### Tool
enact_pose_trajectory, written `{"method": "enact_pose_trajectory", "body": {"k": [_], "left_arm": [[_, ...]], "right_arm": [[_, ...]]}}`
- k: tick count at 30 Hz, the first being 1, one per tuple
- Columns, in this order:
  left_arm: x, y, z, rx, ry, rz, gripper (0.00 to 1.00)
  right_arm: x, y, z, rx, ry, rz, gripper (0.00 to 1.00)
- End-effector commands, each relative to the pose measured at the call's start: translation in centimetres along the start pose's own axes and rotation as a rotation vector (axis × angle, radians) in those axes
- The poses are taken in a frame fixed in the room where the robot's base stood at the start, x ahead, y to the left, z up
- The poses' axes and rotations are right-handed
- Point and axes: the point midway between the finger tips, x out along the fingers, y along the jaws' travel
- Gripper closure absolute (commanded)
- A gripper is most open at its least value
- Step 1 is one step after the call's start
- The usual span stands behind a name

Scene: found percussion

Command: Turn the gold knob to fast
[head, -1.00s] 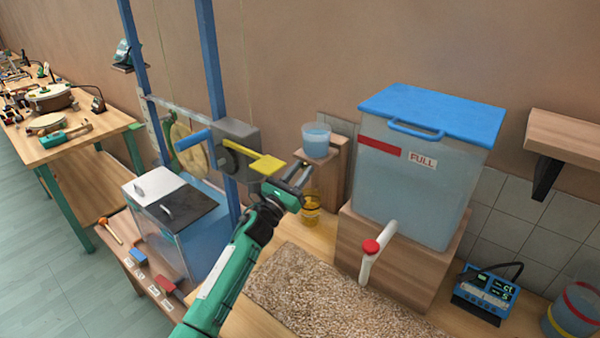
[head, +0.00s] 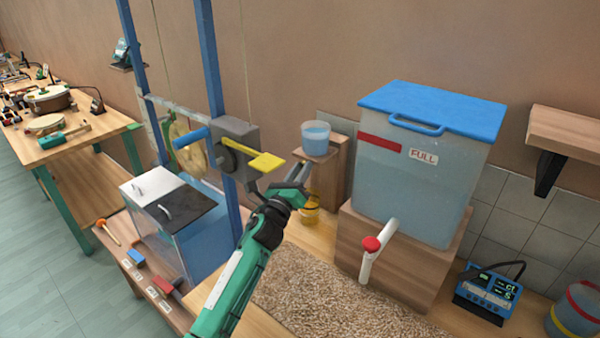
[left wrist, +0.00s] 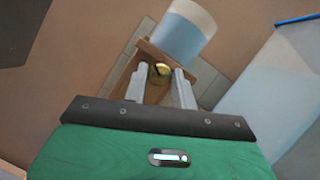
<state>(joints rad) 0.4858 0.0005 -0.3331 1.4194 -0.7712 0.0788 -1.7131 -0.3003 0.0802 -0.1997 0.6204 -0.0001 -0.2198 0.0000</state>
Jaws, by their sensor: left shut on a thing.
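The gold knob (left wrist: 160,72) shows in the left wrist view as a small round yellow knob with a dark mark. It sits on the front of a wooden stand (left wrist: 150,52), under a cup of blue liquid (left wrist: 183,35). My left gripper (left wrist: 158,84) is shut on the knob, a finger on each side. In the head view my left gripper (head: 301,172) is at the front of the wooden stand (head: 325,174), below the cup (head: 316,138). The knob is hidden there. I can read no speed marking. My right gripper is out of view.
A yellow paddle (head: 265,163) on a grey box (head: 237,140) is close left of my gripper. A yellow container (head: 310,207) is just below. A large blue-lidded tank (head: 415,175) with a red-tipped tap (head: 372,244) stands to the right. A pebbled mat (head: 320,290) lies in front.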

Motion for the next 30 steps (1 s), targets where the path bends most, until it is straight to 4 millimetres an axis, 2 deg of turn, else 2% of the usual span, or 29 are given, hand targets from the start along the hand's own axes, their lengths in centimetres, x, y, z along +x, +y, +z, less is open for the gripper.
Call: {"method": "enact_pose_trajectory", "body": {"k": [10, 26, 27, 29, 30], "left_arm": [[0.01, -0.13, 0.05, -0.141, 0.000, 0.058, 0.96], [0.00, -0.09, 0.01, -0.165, 0.000, 0.069, 0.96], [0.00, -0.09, 0.01, -0.165, 0.000, 0.069, 0.67], [0.00, -0.09, 0.01, -0.164, 0.000, 0.069, 0.55], [0.00, -0.09, 0.01, -0.164, 0.000, 0.069, 0.53]], "right_arm": [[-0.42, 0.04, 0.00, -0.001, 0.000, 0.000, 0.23], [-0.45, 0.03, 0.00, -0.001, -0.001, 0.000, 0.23], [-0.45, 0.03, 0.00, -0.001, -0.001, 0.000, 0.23], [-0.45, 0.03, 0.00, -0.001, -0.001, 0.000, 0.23], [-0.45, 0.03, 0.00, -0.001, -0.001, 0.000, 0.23]]}}
